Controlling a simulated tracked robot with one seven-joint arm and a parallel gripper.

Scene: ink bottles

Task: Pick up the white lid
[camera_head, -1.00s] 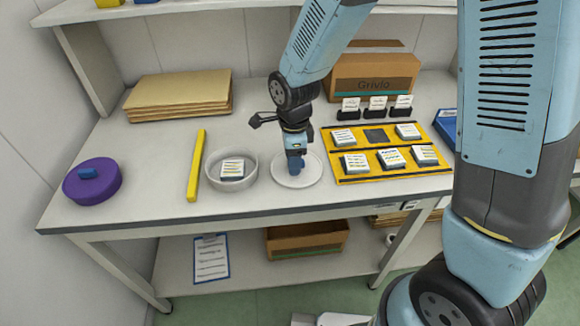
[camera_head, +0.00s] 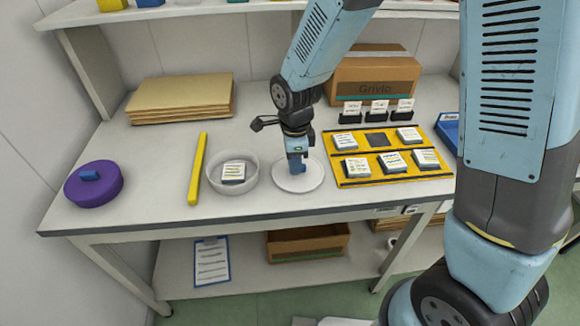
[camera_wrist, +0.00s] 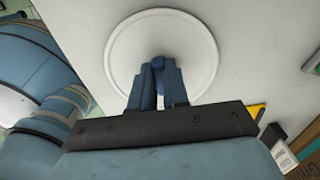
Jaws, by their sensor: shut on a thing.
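The white lid (camera_head: 312,179) is a round disc lying on the table between the white bowl and the yellow mat. It also shows in the wrist view (camera_wrist: 126,48), with a raised rim. My gripper (camera_head: 296,170) points straight down over the middle of the lid. In the wrist view my gripper (camera_wrist: 159,68) has its fingers close together at the lid's centre, shut on what looks like a small blue knob. The fingers hide most of the knob. I cannot tell whether the lid is clear of the table.
The white bowl (camera_head: 210,184) holding a labelled block (camera_head: 233,172) stands just left of the lid. Left of that are a yellow bar (camera_head: 197,168) and a purple lid with a blue knob (camera_head: 94,190). The yellow mat (camera_head: 345,183) with several labelled blocks lies close on the right. A cardboard box (camera_head: 372,68) stands behind.

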